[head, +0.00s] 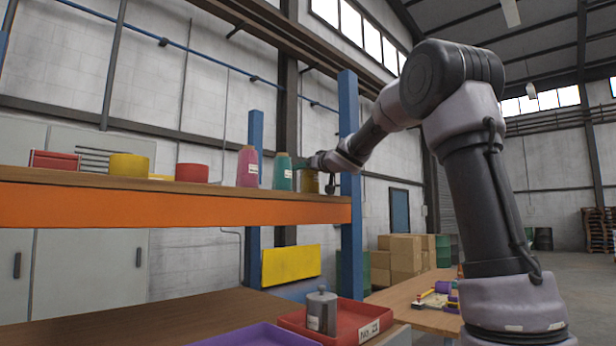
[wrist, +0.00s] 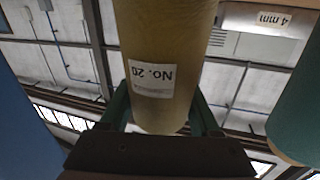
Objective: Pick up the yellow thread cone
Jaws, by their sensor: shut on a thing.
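The yellow thread cone (head: 309,182) is at the right end of the orange-edged shelf, partly hidden by my gripper (head: 321,170). In the wrist view the yellow thread cone (wrist: 165,40) fills the upper middle, with an upside-down white label reading "No. 20". My gripper (wrist: 163,100) is shut on it, with one dark green finger on each side. I cannot tell whether the cone's base touches the shelf.
A teal thread cone (head: 283,174) stands close left of the yellow one, with a pink cone (head: 248,168) beyond it. A blue post (head: 349,150) rises at the shelf's right end. A red tray (head: 347,325) holds a grey metal canister (head: 321,309) below.

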